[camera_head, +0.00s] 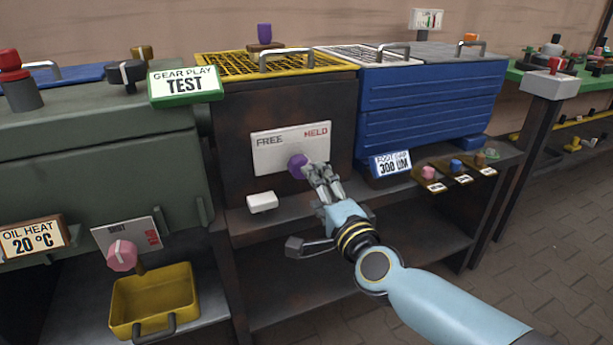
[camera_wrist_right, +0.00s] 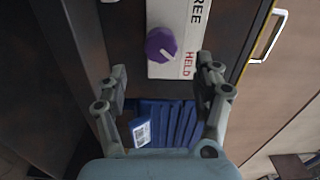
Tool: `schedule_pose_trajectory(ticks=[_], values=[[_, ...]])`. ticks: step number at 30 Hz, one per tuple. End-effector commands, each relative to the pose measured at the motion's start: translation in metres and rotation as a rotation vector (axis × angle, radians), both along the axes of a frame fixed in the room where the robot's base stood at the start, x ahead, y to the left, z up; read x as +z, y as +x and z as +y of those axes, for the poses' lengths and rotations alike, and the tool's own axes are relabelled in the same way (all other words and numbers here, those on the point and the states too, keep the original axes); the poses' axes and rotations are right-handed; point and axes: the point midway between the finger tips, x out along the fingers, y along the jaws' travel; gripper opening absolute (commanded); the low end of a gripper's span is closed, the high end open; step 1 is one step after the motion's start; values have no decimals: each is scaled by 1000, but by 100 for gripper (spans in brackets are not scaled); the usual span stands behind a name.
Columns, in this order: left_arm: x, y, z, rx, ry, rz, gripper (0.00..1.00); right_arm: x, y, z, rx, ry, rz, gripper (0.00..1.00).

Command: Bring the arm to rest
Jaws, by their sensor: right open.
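My right arm (camera_head: 440,300) comes in from the lower right in the head view. Its right gripper (camera_head: 318,172) is open in front of the FREE/HELD plate (camera_head: 290,148). In the wrist view the right gripper (camera_wrist_right: 163,85) has its fingers spread wide with nothing between them. The purple knob (camera_head: 297,166) on the plate is close to the fingertips in the head view. In the wrist view the purple knob (camera_wrist_right: 160,44) lies beyond the fingertips, and its white mark points toward HELD. I cannot tell whether a finger touches it. My left gripper is not in view.
A white block (camera_head: 262,202) sits on the shelf edge left of the gripper. A blue ribbed box (camera_head: 430,118) stands to the right, with small coloured knobs (camera_head: 456,168) below it. A yellow bin (camera_head: 155,298) is at lower left. Floor at right (camera_head: 560,210) is clear.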

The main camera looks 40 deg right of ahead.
Motion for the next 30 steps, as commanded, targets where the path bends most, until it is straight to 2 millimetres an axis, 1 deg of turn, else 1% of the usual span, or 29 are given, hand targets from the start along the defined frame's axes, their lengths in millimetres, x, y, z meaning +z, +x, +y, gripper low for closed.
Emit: schedule_pose_trajectory(ticks=[1, 3, 6, 23, 26, 29, 30], values=[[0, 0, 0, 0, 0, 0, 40, 0, -8, 2, 0, -1, 1, 68], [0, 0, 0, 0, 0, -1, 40, 0, -16, 4, 0, -1, 1, 68], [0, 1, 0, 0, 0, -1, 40, 0, -23, 6, 0, 0, 0, 68], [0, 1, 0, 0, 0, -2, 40, 0, -25, 6, 0, 0, -1, 68], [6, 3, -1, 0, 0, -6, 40, 4, -27, 6, -1, 2, 5, 68], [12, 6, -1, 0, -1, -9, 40, -33, -39, 5, 1, -31, 93, 68], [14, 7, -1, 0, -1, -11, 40, -54, -47, 7, 14, -66, 151, 68]])
